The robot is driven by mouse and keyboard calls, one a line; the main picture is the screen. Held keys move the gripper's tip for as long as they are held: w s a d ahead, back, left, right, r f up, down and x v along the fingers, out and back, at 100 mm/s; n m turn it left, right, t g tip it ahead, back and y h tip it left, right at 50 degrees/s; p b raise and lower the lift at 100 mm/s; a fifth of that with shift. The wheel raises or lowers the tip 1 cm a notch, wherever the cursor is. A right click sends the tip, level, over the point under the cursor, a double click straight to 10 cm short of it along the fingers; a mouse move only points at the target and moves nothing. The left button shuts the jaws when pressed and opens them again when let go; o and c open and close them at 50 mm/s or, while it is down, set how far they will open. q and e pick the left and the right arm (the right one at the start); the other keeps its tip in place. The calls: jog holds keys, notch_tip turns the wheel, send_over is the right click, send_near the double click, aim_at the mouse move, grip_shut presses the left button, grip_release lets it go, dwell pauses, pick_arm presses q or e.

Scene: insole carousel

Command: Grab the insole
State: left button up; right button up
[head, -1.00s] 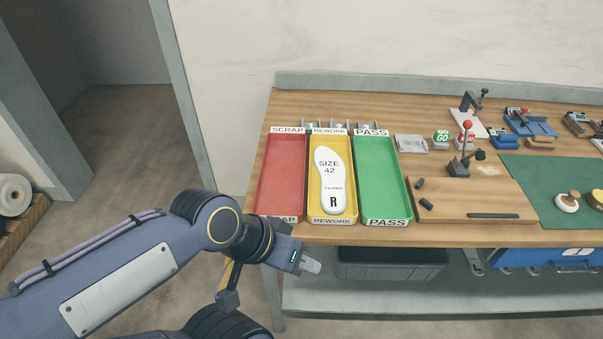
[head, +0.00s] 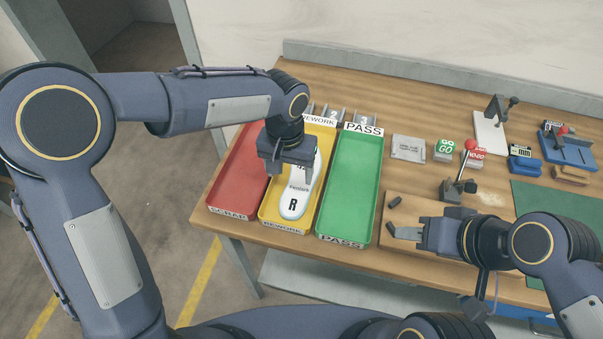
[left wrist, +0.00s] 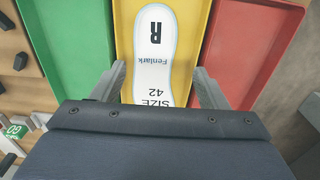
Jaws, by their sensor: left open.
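The white insole (head: 293,199), marked R, lies in the yellow REWORK tray (head: 268,207). The left wrist view shows the insole (left wrist: 154,45) with "SIZE 42" near the gripper. My left gripper (head: 285,172) is over the insole and hides part of it in the head view. Its fingers (left wrist: 164,88) are open, one on each side of the insole, with nothing between them clearly gripped. Its exact height above the tray cannot be told. My right gripper (head: 405,232) is over the wooden board at the right, seen side-on; its opening cannot be told.
The red SCRAP tray (head: 236,182) and green PASS tray (head: 352,190) flank the yellow one, with low walls between. A red-knobbed lever fixture (head: 458,187), a GO block (head: 443,150) and a wooden board (head: 385,240) lie to the right.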

aim_at(295, 199)
pick_arm(q)
jog(key=shift+w+d+f, duration=0.15)
jog(key=shift+d+f, duration=0.5)
jog(key=shift+f, duration=0.1)
jog(key=f, duration=0.2)
jog(key=f+p, duration=0.1)
jog(key=f, duration=0.3)
jog(key=shift+s+a+f+p, duration=0.2)
jog(key=shift+s+p, duration=0.1)
jog(key=shift+f, duration=0.45)
jog(key=c, duration=0.6)
jog(key=shift+r, duration=0.1)
jog(key=shift+c, duration=0.2)
